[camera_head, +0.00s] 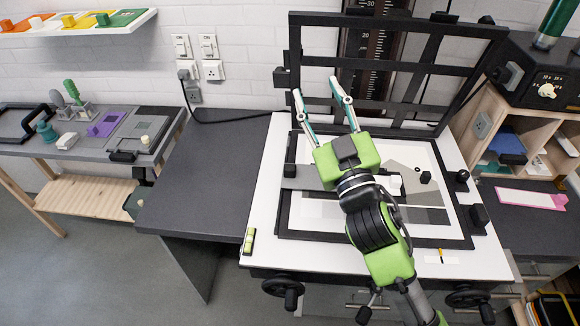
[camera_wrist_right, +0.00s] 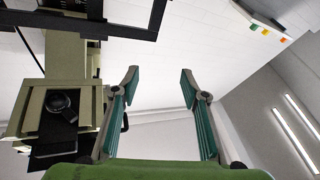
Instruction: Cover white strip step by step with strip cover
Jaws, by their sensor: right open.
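A white sheet with grey tone steps (camera_head: 320,212) lies inside the black frame (camera_head: 275,235) on the white board. I cannot tell for sure which part is the white strip. A flat grey piece (camera_head: 305,182) lies across the sheet, partly hidden by my right arm; it may be the strip cover. My right gripper (camera_head: 316,88) is open and empty, with its fingers pointing at the raised black grid frame (camera_head: 360,63) behind the sheet. In the right wrist view its two fingers (camera_wrist_right: 160,72) are apart with nothing between them. My left gripper is out of view.
Wooden shelves (camera_head: 520,130) stand at right. The dark tabletop (camera_head: 215,180) left of the board is clear.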

